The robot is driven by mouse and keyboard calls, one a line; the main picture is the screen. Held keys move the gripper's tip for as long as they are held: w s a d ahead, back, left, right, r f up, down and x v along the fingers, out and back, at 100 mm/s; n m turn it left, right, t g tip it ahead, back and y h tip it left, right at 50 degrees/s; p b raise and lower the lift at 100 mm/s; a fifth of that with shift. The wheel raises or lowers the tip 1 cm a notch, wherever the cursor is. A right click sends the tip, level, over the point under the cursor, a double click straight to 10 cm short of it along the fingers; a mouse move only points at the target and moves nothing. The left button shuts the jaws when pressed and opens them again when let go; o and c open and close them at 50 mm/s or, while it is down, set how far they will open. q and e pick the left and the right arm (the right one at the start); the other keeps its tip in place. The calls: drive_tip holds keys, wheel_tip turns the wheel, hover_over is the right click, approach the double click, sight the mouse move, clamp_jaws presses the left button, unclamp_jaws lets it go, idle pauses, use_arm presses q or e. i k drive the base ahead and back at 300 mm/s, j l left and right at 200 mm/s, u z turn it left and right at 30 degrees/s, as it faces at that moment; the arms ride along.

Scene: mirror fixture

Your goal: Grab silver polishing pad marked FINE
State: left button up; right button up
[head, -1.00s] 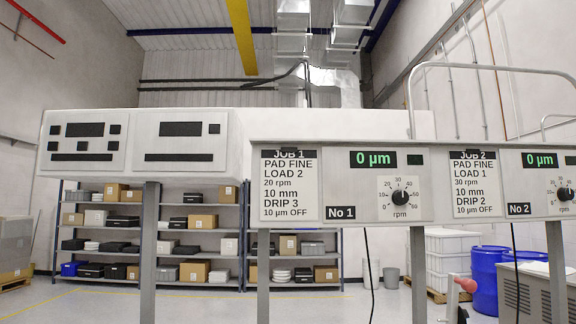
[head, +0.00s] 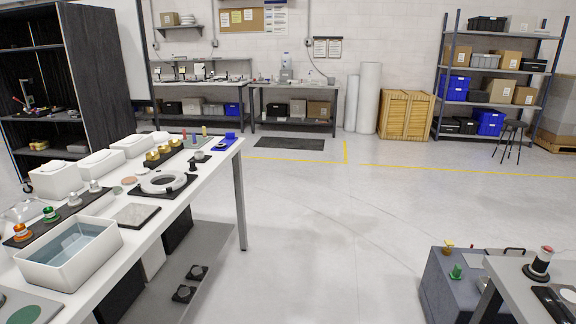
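On the white bench (head: 165,208) at the left, several small knobbed pieces stand in a row on a dark strip. An orange one (head: 22,233) and a green one (head: 50,214) are nearest, then two silver ones, one (head: 74,198) nearer and one (head: 95,187) farther. Another silver-grey piece (head: 198,157) stands farther back on a dark base. I cannot read FINE on any of them, so I cannot tell which is the marked pad. Neither of my grippers is in view.
A white water basin (head: 70,255) stands at the bench's front, beside a grey plate (head: 138,215). A white ring (head: 163,183) and white boxes (head: 100,164) are behind. A second table (head: 520,285) and a grey box (head: 440,285) are lower right. The floor between is clear.

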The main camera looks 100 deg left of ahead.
sight(74, 202)
drive_tip(key=j+z, duration=0.2)
drive_tip(key=z, duration=2.8)
drive_tip(key=k+z, duration=0.1)
drive_tip(key=z, duration=0.4)
drive_tip(key=k+l+z, duration=0.1)
drive_tip(key=z, duration=0.35)
drive_tip(key=l+z, duration=0.2)
drive_tip(key=z, duration=0.3)
drive_tip(key=k+l+z, duration=0.1)
drive_tip(key=l+z, duration=0.25)
drive_tip(key=k+l+z, duration=0.1)
drive_tip(key=z, duration=0.25)
drive_tip(key=l+z, duration=0.7)
drive_tip(key=l, duration=0.95)
drive_tip(key=i+l, duration=0.1)
drive_tip(key=l, duration=0.3)
drive_tip(key=j+z, duration=0.1)
drive_tip(key=z, duration=1.4)
